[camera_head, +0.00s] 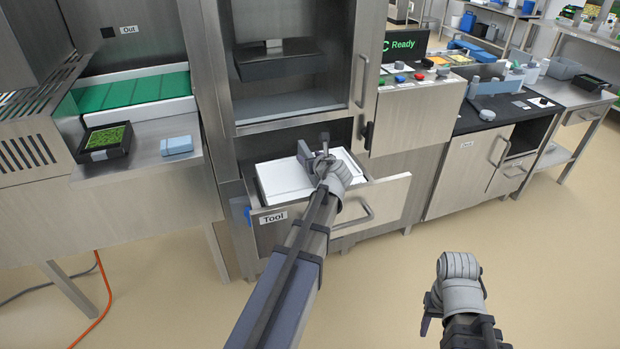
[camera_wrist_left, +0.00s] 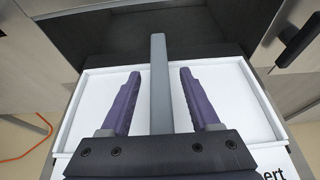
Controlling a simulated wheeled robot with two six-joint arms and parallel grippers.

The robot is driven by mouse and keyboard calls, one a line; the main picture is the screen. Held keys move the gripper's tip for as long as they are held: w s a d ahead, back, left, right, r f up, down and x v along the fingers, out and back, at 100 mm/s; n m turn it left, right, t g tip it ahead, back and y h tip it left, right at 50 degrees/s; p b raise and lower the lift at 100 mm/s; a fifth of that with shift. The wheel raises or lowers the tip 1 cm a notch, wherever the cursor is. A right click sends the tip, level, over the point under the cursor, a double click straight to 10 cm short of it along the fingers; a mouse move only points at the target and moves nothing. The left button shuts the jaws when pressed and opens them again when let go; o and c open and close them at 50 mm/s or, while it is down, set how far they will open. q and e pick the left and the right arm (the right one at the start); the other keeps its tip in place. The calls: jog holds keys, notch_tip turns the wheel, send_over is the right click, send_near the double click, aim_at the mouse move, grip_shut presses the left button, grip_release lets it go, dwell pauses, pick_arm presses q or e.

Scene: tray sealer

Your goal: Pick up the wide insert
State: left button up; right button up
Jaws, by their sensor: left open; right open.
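The wide insert (camera_head: 275,186) is a white, flat, rimmed piece lying in the pulled-out drawer labelled "Tool". In the left wrist view its white surface (camera_wrist_left: 231,92) fills the middle, with lettering ending in "ert" at the lower right. A grey upright bar (camera_wrist_left: 158,62) stands over it. My left gripper (camera_head: 314,152) is above the insert, and my arm hides part of it. In the left wrist view its two purple fingers (camera_wrist_left: 159,100) are open, one on each side of the grey bar, with gaps showing. My right gripper (camera_head: 428,312) is low over the floor, away from the drawer.
The drawer front (camera_head: 385,207) has a bar handle. The cabinet bay (camera_head: 290,105) above stands open. A control panel with a "Ready" screen (camera_head: 405,46) is to the right. A black tray with green contents (camera_head: 106,140) and a blue block (camera_head: 177,145) sit at left.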

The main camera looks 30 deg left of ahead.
pick_arm(q)
grip_shut()
dwell(0.3)
dwell(1.0)
